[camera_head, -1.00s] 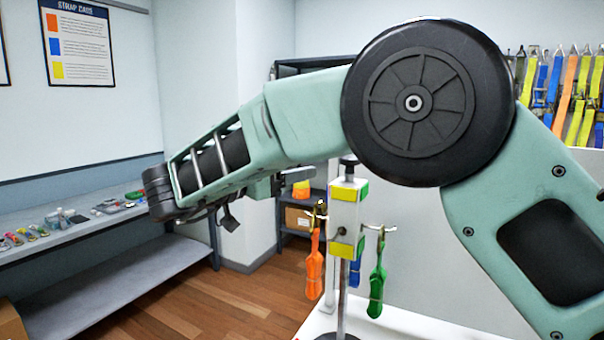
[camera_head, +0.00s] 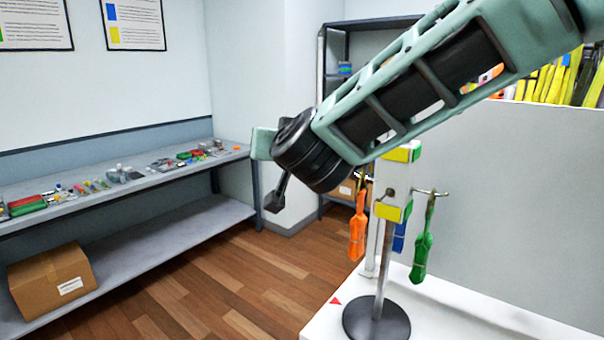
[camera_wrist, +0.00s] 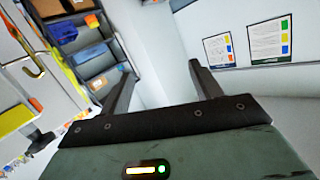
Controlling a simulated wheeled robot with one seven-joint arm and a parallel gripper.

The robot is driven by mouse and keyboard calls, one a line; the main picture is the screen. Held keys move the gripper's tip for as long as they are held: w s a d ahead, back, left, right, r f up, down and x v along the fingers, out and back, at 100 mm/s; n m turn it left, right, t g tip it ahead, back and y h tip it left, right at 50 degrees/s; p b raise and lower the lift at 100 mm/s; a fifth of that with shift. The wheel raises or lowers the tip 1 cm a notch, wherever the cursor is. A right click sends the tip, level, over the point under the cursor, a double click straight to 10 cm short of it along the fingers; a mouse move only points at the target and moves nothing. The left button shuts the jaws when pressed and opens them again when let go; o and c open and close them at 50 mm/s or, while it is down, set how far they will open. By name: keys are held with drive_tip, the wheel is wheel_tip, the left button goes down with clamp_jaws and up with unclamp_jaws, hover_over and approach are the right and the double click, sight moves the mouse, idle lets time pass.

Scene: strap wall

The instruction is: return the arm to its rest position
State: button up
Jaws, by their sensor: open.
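My arm crosses the upper right of the head view. My gripper shows in the wrist view (camera_wrist: 162,78) with its two dark fingers apart and nothing between them. In the head view one dark finger (camera_head: 276,197) hangs down at the arm's end, left of the strap stand and apart from it. The strap stand (camera_head: 378,265) has a round black base on a white table. An orange strap (camera_head: 358,230), a blue strap (camera_head: 399,238) and a green strap (camera_head: 423,247) hang on it. My arm hides part of the stand's top.
A grey bench (camera_head: 120,190) with small items runs along the left wall, with a cardboard box (camera_head: 52,280) on its lower shelf. A dark shelf unit (camera_head: 322,90) stands behind my arm. A pale panel (camera_head: 520,190) closes the right. The wooden floor (camera_head: 220,285) is clear.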

drive_tip(key=s+d+f+n+g+y+b, duration=0.1)
drive_tip(key=s+d+f+n+g, duration=0.15)
drive_tip(key=s+f+g, duration=0.4)
drive_tip(key=s+d+f+n+g+y, duration=0.1)
drive_tip(key=s+f+n+g, duration=0.2)
drive_tip(key=s+f, duration=0.65)
drive_tip(key=s+d+f+g+h, duration=0.2)
drive_tip(key=s+d+h, duration=0.1)
drive_tip(key=s+d, duration=0.4)
drive_tip(key=s+d+f+n+g+h, duration=0.1)
drive_tip(key=s+d+f+g+h, duration=0.2)
drive_tip(key=s+d, duration=0.5)
drive_tip(key=shift+s+f+b, duration=0.2)
drive_tip(key=shift+s+b, duration=0.25)
drive_tip(key=shift+s, duration=0.8)
